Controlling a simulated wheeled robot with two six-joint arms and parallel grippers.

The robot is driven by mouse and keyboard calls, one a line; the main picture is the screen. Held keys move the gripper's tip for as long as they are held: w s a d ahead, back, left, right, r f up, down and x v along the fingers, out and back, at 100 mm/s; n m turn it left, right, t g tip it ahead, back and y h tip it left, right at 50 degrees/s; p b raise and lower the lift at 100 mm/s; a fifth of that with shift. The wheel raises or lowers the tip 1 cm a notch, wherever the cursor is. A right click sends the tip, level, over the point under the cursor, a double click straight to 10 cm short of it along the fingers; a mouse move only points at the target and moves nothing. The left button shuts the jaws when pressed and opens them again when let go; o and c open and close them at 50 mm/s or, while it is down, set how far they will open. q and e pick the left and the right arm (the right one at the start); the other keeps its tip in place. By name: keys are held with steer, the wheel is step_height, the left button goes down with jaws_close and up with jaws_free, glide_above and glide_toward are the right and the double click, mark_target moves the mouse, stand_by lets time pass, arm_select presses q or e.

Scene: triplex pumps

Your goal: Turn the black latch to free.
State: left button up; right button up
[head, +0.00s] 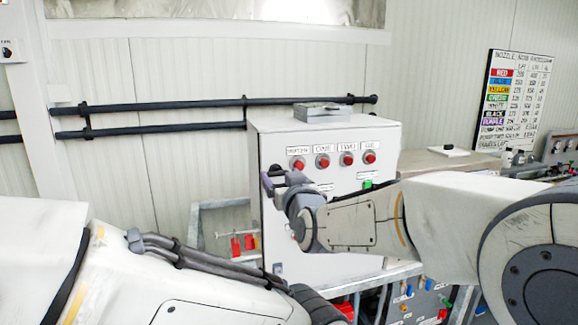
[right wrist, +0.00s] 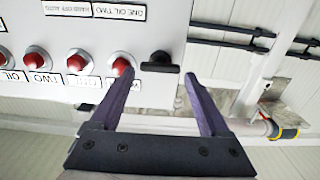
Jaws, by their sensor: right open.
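The black latch (right wrist: 160,62) shows in the right wrist view on the white control cabinet (right wrist: 150,30), near the cabinet's edge and beside the end red button. My right gripper (right wrist: 158,84) is open, its two purple-grey fingers spread on either side of the latch's line. The latch appears just beyond the fingertips; I cannot tell whether they touch it. In the head view my right gripper (head: 272,180) is at the left part of the cabinet front (head: 345,235), and I cannot make out the latch there. My left arm shows, but its gripper is out of view.
Several red buttons (head: 323,160) run along the cabinet's upper front, with a green one (head: 367,184) lower down. A grey box (head: 317,112) lies on top. Dark pipes (head: 190,104) run along the wall. A colour chart (head: 516,95) stands at the right.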

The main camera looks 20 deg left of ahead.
steer(key=shift+w+a, duration=0.35)
steer(key=shift+w, duration=0.2)
